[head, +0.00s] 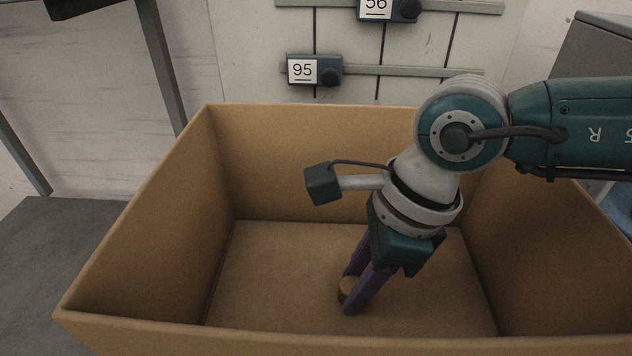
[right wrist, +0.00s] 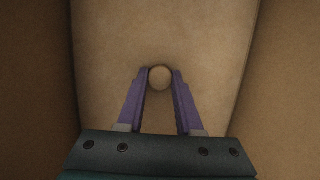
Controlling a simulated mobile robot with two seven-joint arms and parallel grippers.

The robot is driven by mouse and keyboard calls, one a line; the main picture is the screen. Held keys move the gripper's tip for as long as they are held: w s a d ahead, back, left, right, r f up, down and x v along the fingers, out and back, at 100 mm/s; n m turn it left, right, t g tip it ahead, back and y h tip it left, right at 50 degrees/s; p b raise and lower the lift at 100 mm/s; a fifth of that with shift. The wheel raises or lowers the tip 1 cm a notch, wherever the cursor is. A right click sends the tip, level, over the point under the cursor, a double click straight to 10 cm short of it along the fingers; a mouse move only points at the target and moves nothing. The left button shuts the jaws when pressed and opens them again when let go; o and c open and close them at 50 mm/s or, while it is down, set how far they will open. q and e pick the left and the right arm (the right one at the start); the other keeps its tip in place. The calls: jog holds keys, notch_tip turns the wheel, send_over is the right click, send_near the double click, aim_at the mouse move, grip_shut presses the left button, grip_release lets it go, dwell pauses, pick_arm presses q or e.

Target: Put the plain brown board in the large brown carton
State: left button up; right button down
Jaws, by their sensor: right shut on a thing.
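The large brown carton (head: 155,225) stands open at the top and fills the lower middle of the head view. The plain brown board (head: 270,275) lies flat inside, low between the carton walls; it also shows in the right wrist view (right wrist: 160,30). A small round knob (right wrist: 160,78) stands up from it. My right gripper (head: 350,293) points down into the carton with its purple fingers shut on this knob. I cannot tell whether the board rests fully on the carton's bottom. My left gripper is not in view.
A grey surface (head: 60,270) is left of the carton. The carton walls stand close around my right gripper. A grey box-shaped thing (head: 602,50) is at the far right.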

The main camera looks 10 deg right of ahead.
aim_at(381, 297)
jog(key=shift+f, duration=0.15)
jog(key=c, duration=0.6)
grip_release()
jog(key=shift+o, duration=0.2)
jog(key=w+p+v, duration=0.1)
jog(key=v, duration=1.1)
jog(key=shift+s+r, duration=0.2)
jog(key=shift+s, duration=0.35)
